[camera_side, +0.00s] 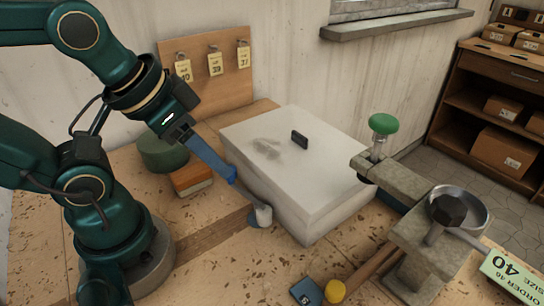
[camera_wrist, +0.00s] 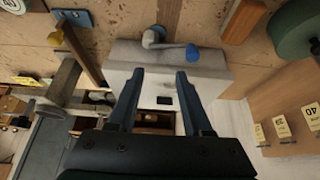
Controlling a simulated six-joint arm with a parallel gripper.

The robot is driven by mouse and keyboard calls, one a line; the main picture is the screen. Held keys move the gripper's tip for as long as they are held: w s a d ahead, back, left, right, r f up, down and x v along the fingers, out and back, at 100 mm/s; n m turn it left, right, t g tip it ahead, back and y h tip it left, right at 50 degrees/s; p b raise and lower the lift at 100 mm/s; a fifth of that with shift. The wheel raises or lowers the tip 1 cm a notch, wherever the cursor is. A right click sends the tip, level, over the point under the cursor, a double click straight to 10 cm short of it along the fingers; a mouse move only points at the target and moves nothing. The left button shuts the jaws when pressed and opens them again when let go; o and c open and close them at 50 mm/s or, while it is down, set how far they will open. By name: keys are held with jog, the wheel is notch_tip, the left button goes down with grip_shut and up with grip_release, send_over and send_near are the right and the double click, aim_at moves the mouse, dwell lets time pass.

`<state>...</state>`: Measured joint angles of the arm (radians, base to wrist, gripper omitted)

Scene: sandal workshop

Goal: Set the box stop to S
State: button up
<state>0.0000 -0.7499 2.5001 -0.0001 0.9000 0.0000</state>
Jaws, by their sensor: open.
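The large pale box (camera_side: 290,160) sits on the workbench with a small black block (camera_side: 300,140) on its lid. On its near side is a stop lever with a whitish round hub (camera_side: 263,215) and a blue knob (camera_wrist: 193,52). In the wrist view the pale hub end (camera_wrist: 150,40) lies left of the blue knob. My gripper (camera_wrist: 160,74) is open and empty, with both fingers spread over the box. In the side view its blue fingers (camera_side: 212,163) reach down close to the blue knob; I cannot tell whether they touch. No S mark is readable.
A green round pad (camera_side: 162,152) and an orange block (camera_side: 192,179) lie left of the box. A metal stand with a green knob (camera_side: 383,124) is at right. A yellow knob (camera_side: 335,291) and blue tag (camera_side: 307,292) lie in front. A tag board (camera_side: 207,88) stands behind.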

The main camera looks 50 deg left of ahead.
jog(key=shift+o, duration=0.9)
jog(key=m+g+h, duration=0.2)
jog(key=m+h, duration=0.1)
jog(key=m, duration=0.6)
send_over(336, 288)
jog(key=s+a, duration=0.2)
jog(key=f, duration=0.6)
jog(key=shift+w+d+f, duration=0.1)
jog(key=shift+w+d, duration=0.1)
jog(key=shift+d, duration=0.05)
jog(key=shift+x, duration=2.15)
jog(key=shift+c, duration=0.3)
